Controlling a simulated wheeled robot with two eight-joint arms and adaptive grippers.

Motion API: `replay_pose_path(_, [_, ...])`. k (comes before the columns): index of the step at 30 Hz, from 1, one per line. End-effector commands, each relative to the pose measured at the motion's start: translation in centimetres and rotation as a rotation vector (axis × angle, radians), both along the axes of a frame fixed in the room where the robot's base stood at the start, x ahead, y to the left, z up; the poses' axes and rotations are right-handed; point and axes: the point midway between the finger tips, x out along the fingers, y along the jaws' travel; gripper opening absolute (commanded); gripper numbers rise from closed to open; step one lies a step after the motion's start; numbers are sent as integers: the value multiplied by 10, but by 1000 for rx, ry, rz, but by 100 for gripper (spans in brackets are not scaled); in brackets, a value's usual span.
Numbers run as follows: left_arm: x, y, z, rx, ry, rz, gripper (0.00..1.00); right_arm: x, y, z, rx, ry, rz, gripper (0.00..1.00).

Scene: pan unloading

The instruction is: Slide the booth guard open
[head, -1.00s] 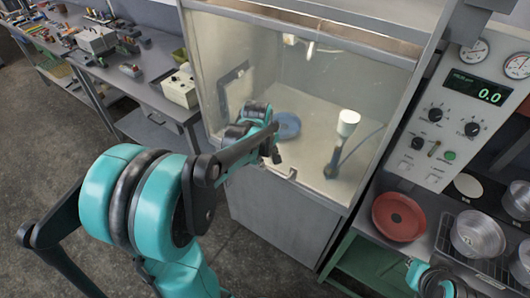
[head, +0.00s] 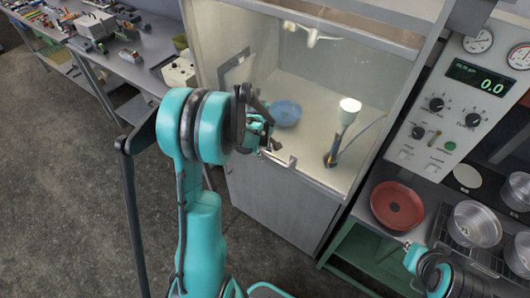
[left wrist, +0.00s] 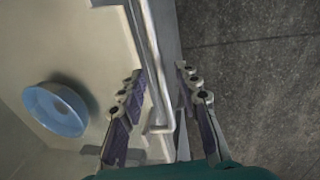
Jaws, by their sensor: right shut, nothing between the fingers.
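The booth guard (head: 235,75) is a clear panel across the front of the lit booth. Its bar handle (head: 277,158) runs along the low front edge, and it also shows in the left wrist view (left wrist: 149,60). My left gripper (head: 268,143) is at the handle. In the left wrist view my left gripper (left wrist: 162,90) is open, with fingers on both sides of the handle and the booth's front edge. I cannot tell whether they touch the handle. My right gripper (head: 408,248) is shut and empty at the lower right.
Inside the booth are a blue dish (head: 286,113) and a white-topped stand (head: 348,112). To the right are a red pan (head: 398,207), metal pots (head: 474,223) and a control panel (head: 450,100). A cluttered bench (head: 130,65) stands at the left; open floor lies before it.

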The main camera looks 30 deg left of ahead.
Motion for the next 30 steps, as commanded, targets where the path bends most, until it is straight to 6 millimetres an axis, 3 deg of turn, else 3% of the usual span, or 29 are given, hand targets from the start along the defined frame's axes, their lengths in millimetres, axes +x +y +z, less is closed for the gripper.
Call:
replay_pose_path(5, [0,0,0,0,0,-1,32,0,0,0,0,0,0,0])
replay_pose_path(9, [0,0,0,0,0,-1,1,0,0,0,0,0,0,0])
replay_pose_path(20, [0,0,8,0,0,-1,0,0,0,5,0,0,0,0])
replay_pose_path(26, [0,0,43,0,-1,-1,0,0,0,25,0,0,0,0])
replay_pose_path(30, [0,0,85,0,-1,-1,0,0,0,49,0,0,0,0])
